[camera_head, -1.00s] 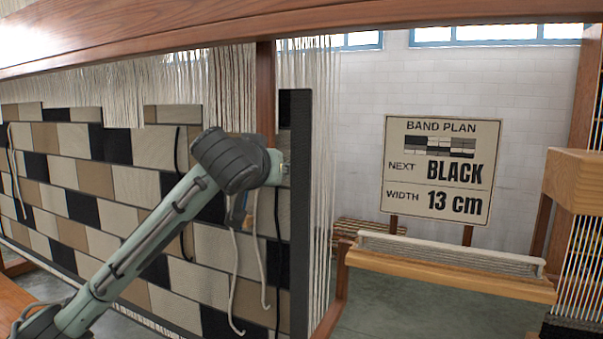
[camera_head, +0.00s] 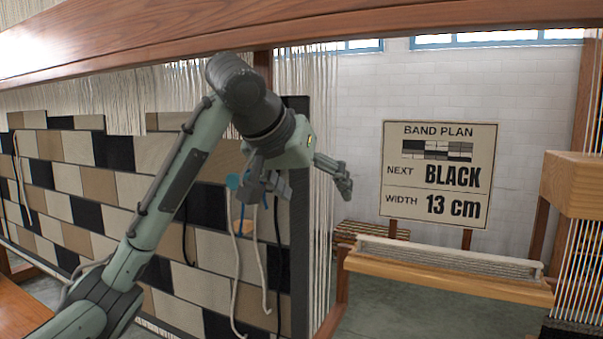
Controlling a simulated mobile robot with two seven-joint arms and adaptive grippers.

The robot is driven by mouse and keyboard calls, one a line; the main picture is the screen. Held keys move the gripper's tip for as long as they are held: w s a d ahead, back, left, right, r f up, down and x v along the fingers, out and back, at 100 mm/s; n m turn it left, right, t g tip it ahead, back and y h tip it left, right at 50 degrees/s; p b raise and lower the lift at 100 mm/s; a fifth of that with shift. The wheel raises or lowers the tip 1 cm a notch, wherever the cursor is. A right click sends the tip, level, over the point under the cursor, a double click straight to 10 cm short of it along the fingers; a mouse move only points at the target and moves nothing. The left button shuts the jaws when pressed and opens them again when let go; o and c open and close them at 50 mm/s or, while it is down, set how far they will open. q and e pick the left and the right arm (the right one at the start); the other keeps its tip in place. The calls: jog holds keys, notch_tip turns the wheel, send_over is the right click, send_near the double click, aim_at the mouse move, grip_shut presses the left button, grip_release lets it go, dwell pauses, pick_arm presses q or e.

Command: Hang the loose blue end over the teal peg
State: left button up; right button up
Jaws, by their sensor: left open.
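My left gripper (camera_head: 306,188) is open, its two fingers spread wide in front of the right edge of the woven cloth (camera_head: 75,148). A small teal-blue round piece (camera_head: 233,181), which looks like the teal peg, shows just left of the gripper's left finger. A thin blue strand (camera_head: 241,214) shows just below it, partly hidden by that finger. I cannot tell whether strand and peg touch. Nothing shows between the fingers. My right gripper is not in view.
Cream strands (camera_head: 236,280) and black strands hang down the cloth below the gripper. A wooden loom beam (camera_head: 400,22) crosses above.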

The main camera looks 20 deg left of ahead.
pick_arm(q)
jog(key=v, duration=1)
jog(key=shift+s+r, duration=0.2)
jog(key=shift+s, duration=0.15)
jog(key=shift+d, duration=0.1)
jog(key=w+f+t, duration=0.2)
jog(key=w+f, duration=0.8)
jog(key=shift+w+d+t, duration=0.3)
jog(key=shift+w+d, duration=0.05)
jog(key=shift+r, duration=0.1)
